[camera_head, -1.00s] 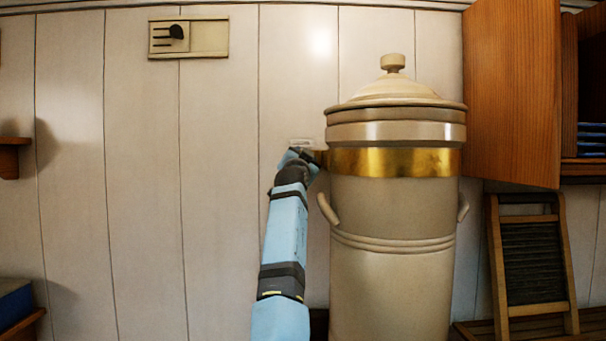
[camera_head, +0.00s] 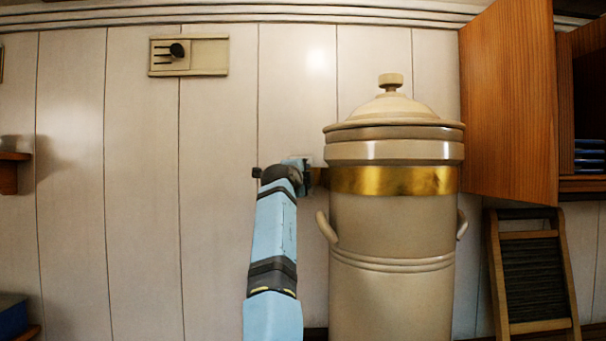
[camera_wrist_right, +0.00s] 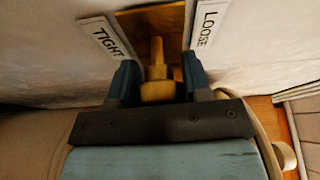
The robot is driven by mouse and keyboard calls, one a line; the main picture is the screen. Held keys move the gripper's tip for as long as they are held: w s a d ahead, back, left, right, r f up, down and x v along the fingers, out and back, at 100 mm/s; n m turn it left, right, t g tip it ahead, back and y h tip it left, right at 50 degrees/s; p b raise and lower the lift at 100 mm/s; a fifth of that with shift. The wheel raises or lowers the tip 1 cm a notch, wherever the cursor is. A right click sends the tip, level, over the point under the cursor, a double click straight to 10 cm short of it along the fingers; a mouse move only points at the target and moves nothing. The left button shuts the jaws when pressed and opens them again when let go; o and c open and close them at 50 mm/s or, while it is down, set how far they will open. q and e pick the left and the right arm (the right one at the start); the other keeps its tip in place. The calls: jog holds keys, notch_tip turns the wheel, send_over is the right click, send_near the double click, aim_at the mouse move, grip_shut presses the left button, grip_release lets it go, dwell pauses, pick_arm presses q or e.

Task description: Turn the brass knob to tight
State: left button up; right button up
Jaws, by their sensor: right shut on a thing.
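The brass knob (camera_wrist_right: 157,90) sits between the two fingers of my right gripper (camera_wrist_right: 158,80) in the right wrist view. The fingers are shut on it, one on each side. A narrow brass stem stands up from its middle, in front of a brass plate (camera_wrist_right: 160,25). A white TIGHT label (camera_wrist_right: 103,37) is left of the plate and a LOOSE label (camera_wrist_right: 207,29) is right of it. In the head view my right gripper (camera_head: 304,174) is at the left end of the brass band (camera_head: 395,180), and the knob is hidden there. My left gripper is not in view.
A large lidded crock (camera_head: 390,260) with side handles stands right beside my arm. An open wooden cabinet door (camera_head: 508,100) and a washboard (camera_head: 533,275) are further right. A slide plate (camera_head: 205,56) is on the wall, upper left.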

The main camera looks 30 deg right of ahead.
jog(key=m+y+p, duration=0.1)
jog(key=m, duration=0.2)
jog(key=shift+r+p, duration=0.1)
jog(key=shift+p, duration=0.25)
jog(key=shift+m+g+y+p, duration=0.3)
jog(key=shift+m+y+p, duration=0.45)
jog(key=shift+m, duration=0.55)
jog(key=shift+f, duration=0.2)
jog(key=o, duration=0.9)
jog(key=shift+a, duration=0.1)
